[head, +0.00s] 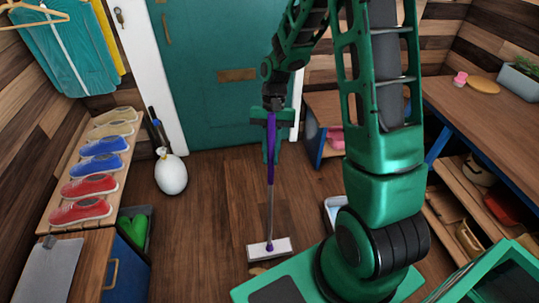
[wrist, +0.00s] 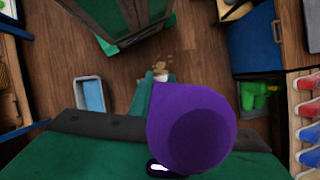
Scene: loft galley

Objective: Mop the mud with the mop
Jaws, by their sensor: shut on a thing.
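The mop has a purple upper handle (head: 271,150), a grey lower pole and a flat white head (head: 270,249) on the wooden floor. My gripper (head: 271,112) is shut on the purple handle near its top and holds the mop nearly upright. In the wrist view the round purple handle end (wrist: 190,128) fills the middle and hides much of the gripper. The mud (head: 258,270) is a small brown patch just in front of the mop head, partly hidden by my green base. It also shows as brown spots in the wrist view (wrist: 162,66), beside the white head.
A shoe bench (head: 60,222) with several shoes and a white round object (head: 170,172) stand at the left. A pale blue tray (wrist: 91,96) lies on the floor. Wooden counters stand at the right (head: 480,110). The floor left of the mop is clear.

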